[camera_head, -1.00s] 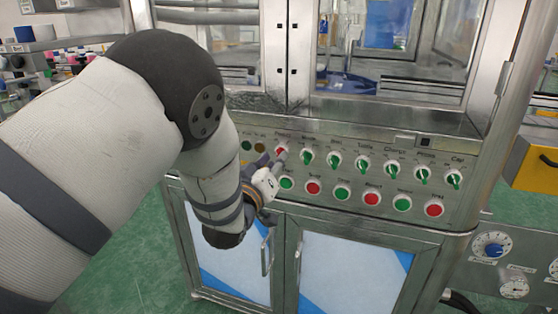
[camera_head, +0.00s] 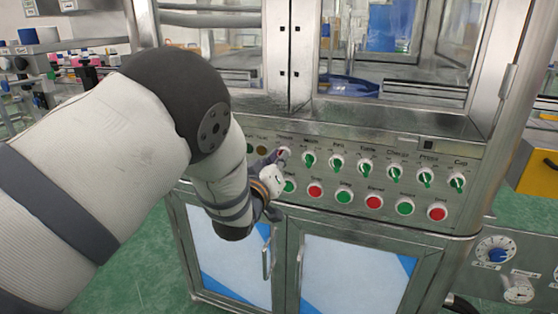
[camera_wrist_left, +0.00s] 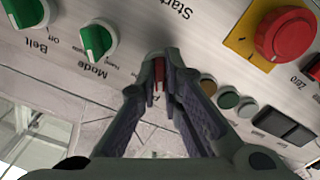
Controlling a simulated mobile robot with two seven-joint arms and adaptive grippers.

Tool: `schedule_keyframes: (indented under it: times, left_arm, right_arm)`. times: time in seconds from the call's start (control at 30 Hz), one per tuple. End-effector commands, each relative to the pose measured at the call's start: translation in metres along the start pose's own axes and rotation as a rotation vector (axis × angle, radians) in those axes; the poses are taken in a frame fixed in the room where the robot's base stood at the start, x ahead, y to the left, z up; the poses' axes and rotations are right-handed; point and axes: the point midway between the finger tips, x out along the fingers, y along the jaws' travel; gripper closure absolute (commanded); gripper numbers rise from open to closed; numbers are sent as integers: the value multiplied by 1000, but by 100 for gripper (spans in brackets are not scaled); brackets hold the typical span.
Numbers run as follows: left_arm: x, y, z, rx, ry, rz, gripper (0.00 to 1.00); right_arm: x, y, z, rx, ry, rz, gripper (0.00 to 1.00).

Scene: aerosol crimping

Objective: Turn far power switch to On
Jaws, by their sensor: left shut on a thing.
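The power switch is a red knob at the left end of the knob row on the metal control panel. In the left wrist view the red knob (camera_wrist_left: 159,75) sits between the two fingertips of my left gripper (camera_wrist_left: 160,84). In the head view my left gripper (camera_head: 274,160) reaches the panel at the power switch (camera_head: 284,152), mostly covering it. The fingers are shut on the knob. The fingers hide its pointer and most of its label, so I cannot tell its setting. My right gripper is not in view.
Green knobs (camera_head: 309,159) continue to the right of the switch. Red and green push buttons (camera_head: 315,191) lie below. In the left wrist view, a red emergency button (camera_wrist_left: 287,36) on yellow and the green Mode knob (camera_wrist_left: 97,40) are close by. Cabinet doors (camera_head: 355,270) are under the panel.

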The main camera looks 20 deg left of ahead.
Motion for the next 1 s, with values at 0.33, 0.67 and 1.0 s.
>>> schedule_keyframes:
  times: [0.33,0.67,1.0]
  left_arm:
    - [0,1,-2,228,1,1,100]
    - [0,1,-1,543,-1,2,100]
    - [0,0,0,822,-2,1,100]
  right_arm:
    - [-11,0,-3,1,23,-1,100]
    - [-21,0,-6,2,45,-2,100]
    - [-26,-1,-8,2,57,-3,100]
